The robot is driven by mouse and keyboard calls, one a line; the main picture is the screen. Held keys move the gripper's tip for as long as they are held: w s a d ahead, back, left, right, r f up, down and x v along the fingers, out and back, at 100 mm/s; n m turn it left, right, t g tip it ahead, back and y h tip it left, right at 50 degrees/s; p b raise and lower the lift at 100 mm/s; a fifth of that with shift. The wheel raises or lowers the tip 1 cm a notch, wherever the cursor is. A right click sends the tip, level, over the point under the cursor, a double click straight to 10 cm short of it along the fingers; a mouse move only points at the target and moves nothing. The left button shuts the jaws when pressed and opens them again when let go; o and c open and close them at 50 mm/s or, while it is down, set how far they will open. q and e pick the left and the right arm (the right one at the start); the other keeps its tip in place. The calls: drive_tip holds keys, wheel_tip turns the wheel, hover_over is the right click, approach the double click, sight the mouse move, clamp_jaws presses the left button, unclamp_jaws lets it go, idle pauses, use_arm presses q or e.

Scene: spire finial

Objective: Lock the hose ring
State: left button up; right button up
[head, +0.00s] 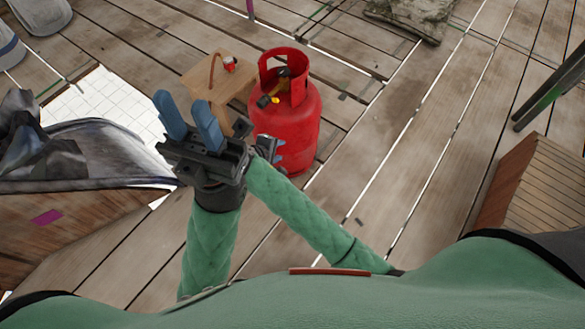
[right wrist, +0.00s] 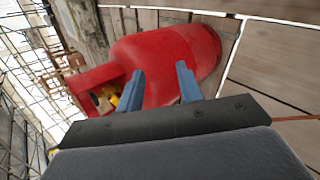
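A red gas cylinder (head: 285,130) stands upright on the plank floor. Dark and yellow fittings (head: 270,98) show inside its collar; they also show in the right wrist view (right wrist: 108,100). I cannot make out the hose ring. A brown hose-like loop (head: 212,70) and a small red part (head: 230,64) are on a wooden stool (head: 203,78) beside the cylinder. My left gripper (head: 188,115) is open and empty, left of the cylinder. My right gripper (head: 277,158) is partly hidden behind it, near the cylinder's lower side. In the right wrist view its fingers (right wrist: 158,88) are apart, with nothing between them.
A grey crumpled sheet (head: 100,150) lies at left beside a white grid panel (head: 105,95). A slatted wooden box (head: 540,190) and a dark post (head: 552,88) are at right. The planks right of the cylinder are clear.

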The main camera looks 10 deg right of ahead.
drive_tip(key=s+d+r+m+g+y+p, duration=0.2)
drive_tip(key=s+p, duration=0.3)
drive_tip(key=s, duration=0.5)
drive_tip(key=shift+d+r+m+g+y, duration=0.3)
drive_tip(key=shift+d+r+m+y, duration=0.3)
drive_tip(key=shift+d+y, duration=0.1)
drive_tip(key=shift+f, duration=0.15)
drive_tip(key=shift+c, duration=0.4)
